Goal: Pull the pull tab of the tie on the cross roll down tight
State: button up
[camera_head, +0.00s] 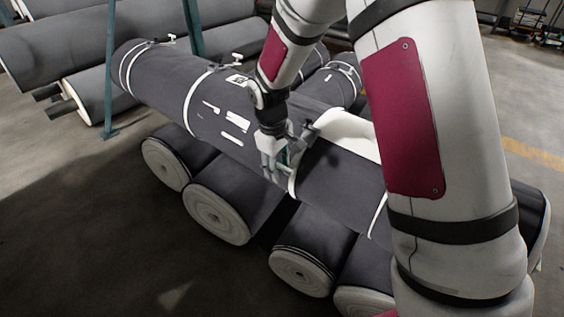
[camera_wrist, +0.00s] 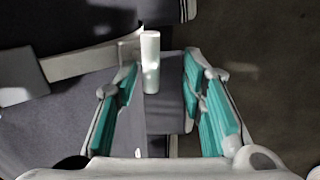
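The grey cross roll (camera_head: 335,175) lies across several lower rolls. A white tie (camera_head: 293,182) wraps it beside my gripper (camera_head: 278,158). In the wrist view the tie's white band (camera_wrist: 75,67) runs from the left toward the middle. A white, rod-like piece, apparently the pull tab (camera_wrist: 151,62), stands between the two teal-padded fingers of my gripper (camera_wrist: 160,75). The fingers are apart, with a gap on both sides of the tab; it is closer to the left finger. In the head view my gripper hides the tab.
Lower rolls (camera_head: 222,208) stick out toward the front below the cross roll. Other white bands (camera_head: 191,98) circle it farther left. A teal post (camera_head: 110,75) stands at the back left. More rolls (camera_head: 60,45) lie behind. The floor at the front left is clear.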

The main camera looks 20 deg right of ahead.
jog(key=shift+s+d, duration=0.2)
jog(key=shift+d, duration=0.1)
jog(key=shift+r, duration=0.1)
notch_tip(320, 180, up, 12)
jog(key=a, duration=0.1)
jog(key=shift+s+a, duration=0.25)
jog(key=shift+a, duration=0.1)
jog(key=shift+c, duration=0.2)
